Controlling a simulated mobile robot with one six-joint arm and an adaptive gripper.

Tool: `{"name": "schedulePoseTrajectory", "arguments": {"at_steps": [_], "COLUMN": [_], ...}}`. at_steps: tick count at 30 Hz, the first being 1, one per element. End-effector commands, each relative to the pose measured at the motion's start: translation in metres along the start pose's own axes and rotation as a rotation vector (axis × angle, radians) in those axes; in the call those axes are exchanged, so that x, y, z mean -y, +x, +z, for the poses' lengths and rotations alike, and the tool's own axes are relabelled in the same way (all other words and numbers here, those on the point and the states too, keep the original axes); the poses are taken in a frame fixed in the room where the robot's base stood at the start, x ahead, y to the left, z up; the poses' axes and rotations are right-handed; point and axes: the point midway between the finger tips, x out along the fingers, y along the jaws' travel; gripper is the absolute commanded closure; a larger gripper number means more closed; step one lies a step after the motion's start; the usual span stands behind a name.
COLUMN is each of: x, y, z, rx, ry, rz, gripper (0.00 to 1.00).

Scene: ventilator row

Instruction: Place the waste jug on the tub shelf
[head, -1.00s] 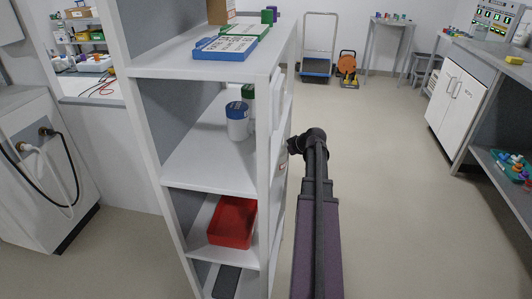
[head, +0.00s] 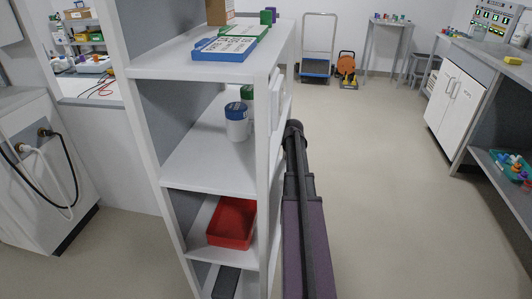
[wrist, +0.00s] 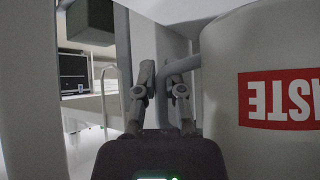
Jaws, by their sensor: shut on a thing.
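In the wrist view, the pale waste jug (wrist: 222,100) fills the right side. Its red label with white lettering appears upside down in this view. My gripper (wrist: 160,88) is shut on the jug's grey handle (wrist: 178,68). In the head view, my arm reaches along the right side of the shelf unit. The gripper and jug are mostly hidden there by the unit's front post. The tub shelf (head: 200,240) is a lower level of this unit, with a red tub (head: 232,222) on it.
The level above holds a blue-lidded white jar (head: 237,122) and a green box (head: 247,92). The top bears a blue tray (head: 225,47). The grey unit post (head: 264,170) stands close beside my arm. The floor (head: 385,180) to the right is clear.

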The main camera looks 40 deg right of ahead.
Motion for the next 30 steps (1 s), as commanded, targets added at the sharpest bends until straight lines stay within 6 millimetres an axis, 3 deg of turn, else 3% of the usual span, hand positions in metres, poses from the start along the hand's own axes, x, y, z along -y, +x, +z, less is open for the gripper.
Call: {"name": "schedulePoseTrajectory", "arguments": {"at_steps": [18,30], "x": [-0.001,-0.001], "y": [0.024,0.025], "z": [0.024,0.025], "rx": [0.0,0.0], "ry": [0.0,0.0], "rz": [-0.001,-0.001], "gripper": [1.0,1.0]}}
